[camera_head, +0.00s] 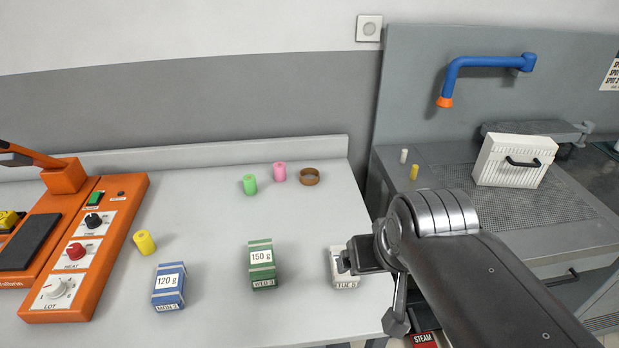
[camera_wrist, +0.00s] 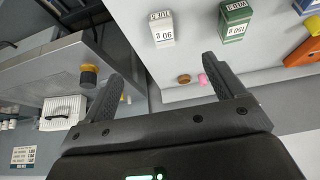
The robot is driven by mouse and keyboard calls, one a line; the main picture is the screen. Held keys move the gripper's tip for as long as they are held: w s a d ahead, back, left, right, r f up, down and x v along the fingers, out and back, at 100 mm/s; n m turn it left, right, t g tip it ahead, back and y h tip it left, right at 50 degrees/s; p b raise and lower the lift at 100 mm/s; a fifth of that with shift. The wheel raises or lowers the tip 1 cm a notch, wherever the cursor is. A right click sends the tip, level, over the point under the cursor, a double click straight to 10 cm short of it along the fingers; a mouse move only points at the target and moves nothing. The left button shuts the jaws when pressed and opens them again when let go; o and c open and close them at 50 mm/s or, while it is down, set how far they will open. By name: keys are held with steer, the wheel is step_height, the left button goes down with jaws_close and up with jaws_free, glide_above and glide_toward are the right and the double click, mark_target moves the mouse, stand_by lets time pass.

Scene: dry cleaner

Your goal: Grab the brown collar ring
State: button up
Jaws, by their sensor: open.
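The brown collar ring (camera_head: 309,177) lies on the light table near its back right, just right of a pink cylinder (camera_head: 279,172). It also shows in the wrist view as a small brown ring (camera_wrist: 184,79), beside the pink piece and between my gripper's fingers as seen from there. My gripper (camera_head: 347,262) is in front of the ring and to its right, over the table's right front part by a white box (camera_head: 345,280), which it partly hides. In the wrist view its two dark fingers (camera_wrist: 168,78) stand wide apart with nothing held.
A green cylinder (camera_head: 249,184) stands left of the pink one. A green box (camera_head: 262,264), a blue box (camera_head: 168,286) and a yellow cylinder (camera_head: 144,242) are on the table. An orange machine (camera_head: 112,222) stands left. A grey sink unit (camera_head: 446,158) adjoins right.

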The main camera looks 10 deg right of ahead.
steer(key=w+a+r+m+h, duration=0.1)
steer(key=w+a+m+h, duration=0.15)
steer(key=w, duration=2.75)
steer(key=w+a+f, duration=0.1)
steer(key=w+f, duration=0.5)
steer(key=w, duration=0.1)
steer(key=w+a+f+m, duration=0.1)
steer(key=w+f, duration=0.5)
steer(key=w, duration=0.1)
steer(key=w+a+f+m, duration=0.1)
steer(key=w+f, duration=0.5)
steer(key=w, duration=0.1)
steer(key=shift+w+a+f, duration=0.1)
steer(key=shift+w+a, duration=0.1)
steer(key=shift+w, duration=0.2)
steer(key=shift+x, duration=2.9)
steer(key=shift+s+d, duration=0.1)
steer(key=shift+d, duration=0.1)
steer(key=c, duration=1)
